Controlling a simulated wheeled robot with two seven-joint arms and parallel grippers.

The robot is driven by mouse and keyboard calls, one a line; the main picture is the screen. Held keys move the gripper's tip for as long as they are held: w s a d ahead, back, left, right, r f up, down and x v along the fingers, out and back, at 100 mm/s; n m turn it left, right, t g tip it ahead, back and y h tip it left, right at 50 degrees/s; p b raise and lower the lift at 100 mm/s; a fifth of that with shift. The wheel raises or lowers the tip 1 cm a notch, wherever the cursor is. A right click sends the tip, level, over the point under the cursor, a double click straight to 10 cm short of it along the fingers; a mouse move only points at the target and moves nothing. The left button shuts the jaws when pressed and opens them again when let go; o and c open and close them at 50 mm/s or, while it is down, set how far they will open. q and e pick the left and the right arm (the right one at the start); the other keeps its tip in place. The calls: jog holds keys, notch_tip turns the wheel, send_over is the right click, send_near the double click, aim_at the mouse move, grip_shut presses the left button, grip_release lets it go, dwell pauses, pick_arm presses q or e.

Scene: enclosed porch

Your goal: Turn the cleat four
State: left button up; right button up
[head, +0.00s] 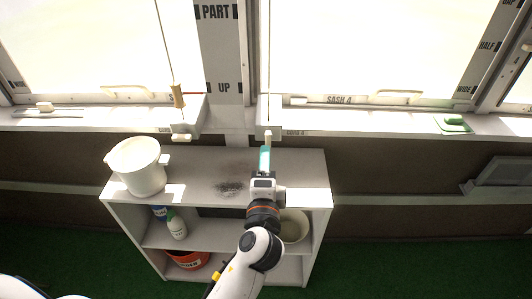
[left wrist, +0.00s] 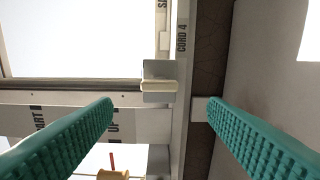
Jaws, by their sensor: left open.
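Cleat four, a small cream bar (head: 268,138), is on a pale block at the window sill beside the "CORD 4" label, pointing up and down in the head view. In the left wrist view the cleat (left wrist: 158,86) lies across the grey block, a little above the line between my fingertips. My left gripper (head: 266,150) has teal ribbed fingers and is open and empty, just below the cleat. In the left wrist view the fingers (left wrist: 158,106) are spread wide to either side of it. I see no contact. My right gripper is not in view.
Another cleat (head: 181,137), lying crosswise, and a wooden cord pull (head: 178,95) are to the left. A white shelf (head: 205,165) below holds a white bucket (head: 138,168), bottles and an orange bucket (head: 188,260). A green latch (head: 453,124) is on the right sill.

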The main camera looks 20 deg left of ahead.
pick_arm(q)
jog(key=v, duration=0.4)
dwell(0.4)
jog(key=d+f+g+h+p, duration=0.1)
jog(key=d+f+g+h, duration=0.1)
jog(key=f, duration=0.8)
jog(key=d+f+g+h+p, duration=0.1)
jog(key=d+f+g+h, duration=0.15)
jog(key=f, duration=0.75)
jog(key=s+a+f+n+g+p, duration=0.1)
jog(key=s+f+g, duration=0.1)
jog(key=s+f, duration=0.45)
jog(key=s+a+f+n+g+p, duration=0.1)
jog(key=s+a+f+n+g, duration=0.15)
jog(key=f, duration=0.75)
jog(key=s+a+f+n+g+p, duration=0.1)
jog(key=s+a+f+n+g, duration=0.1)
jog(key=s+f, duration=0.3)
jog(key=s+a+f+n+g+p, duration=0.1)
jog(key=s+a+f+n+g, duration=0.2)
jog(key=s, duration=1.1)
jog(key=s+a+f+n+g+p, duration=0.1)
jog(key=s+a+f+n+g, duration=0.1)
jog(key=s+a+f, duration=0.4)
jog(key=s+f+n, duration=0.1)
jog(key=s, duration=0.3)
jog(key=shift+n, duration=0.35)
